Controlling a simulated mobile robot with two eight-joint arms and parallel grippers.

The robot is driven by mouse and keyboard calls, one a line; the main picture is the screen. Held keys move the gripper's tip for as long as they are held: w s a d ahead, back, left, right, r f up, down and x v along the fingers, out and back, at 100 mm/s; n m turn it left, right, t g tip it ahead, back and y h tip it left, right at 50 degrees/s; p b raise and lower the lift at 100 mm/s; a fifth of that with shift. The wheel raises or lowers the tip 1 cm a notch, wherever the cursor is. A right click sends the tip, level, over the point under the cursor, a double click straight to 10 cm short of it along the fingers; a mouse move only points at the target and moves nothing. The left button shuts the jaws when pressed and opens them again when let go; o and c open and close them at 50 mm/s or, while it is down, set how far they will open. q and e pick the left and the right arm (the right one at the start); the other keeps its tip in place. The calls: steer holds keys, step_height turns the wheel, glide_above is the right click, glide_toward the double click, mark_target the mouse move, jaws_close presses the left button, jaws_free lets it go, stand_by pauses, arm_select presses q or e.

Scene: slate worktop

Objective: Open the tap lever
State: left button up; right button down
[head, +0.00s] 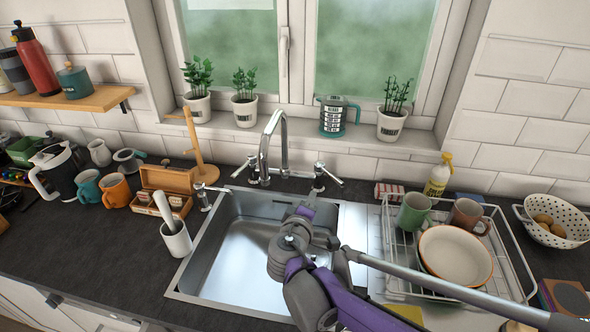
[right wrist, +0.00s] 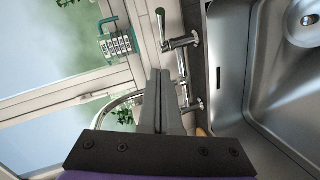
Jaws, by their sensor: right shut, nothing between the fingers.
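The chrome tap (head: 272,143) stands behind the sink, its curved spout reaching over the basin. A lever handle (head: 327,174) on a chrome post is to the right of the spout, and another (head: 247,165) is to its left. In the right wrist view a chrome lever handle (right wrist: 162,24) and its post lie just beyond the fingertips, apart from them. My right gripper (head: 304,206) is over the sink, in front of the right lever; its fingers (right wrist: 160,74) are together and empty. My arm hides part of the basin. My left gripper is not in view.
The steel sink (head: 225,245) is empty where visible. A dish rack (head: 515,270) with mugs and a plate stands at right, near a soap bottle (head: 438,175). A wooden stand (head: 196,145) and a utensil cup (head: 177,240) are at left. Potted plants line the windowsill.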

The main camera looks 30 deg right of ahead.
glide_toward(334, 179)
steer(key=w, duration=0.4)
steer(key=d, duration=0.1)
steer(key=d+f, duration=0.1)
steer(key=d, duration=0.1)
steer(key=shift+w+f, duration=0.15)
steer(key=shift+w, duration=0.05)
steer(key=shift+d+f, duration=0.2)
steer(key=shift+d, duration=0.2)
steer(key=d, duration=0.4)
steer(key=shift+s+d+b, duration=0.3)
steer(key=shift+d, duration=0.05)
steer(key=shift+r, duration=0.1)
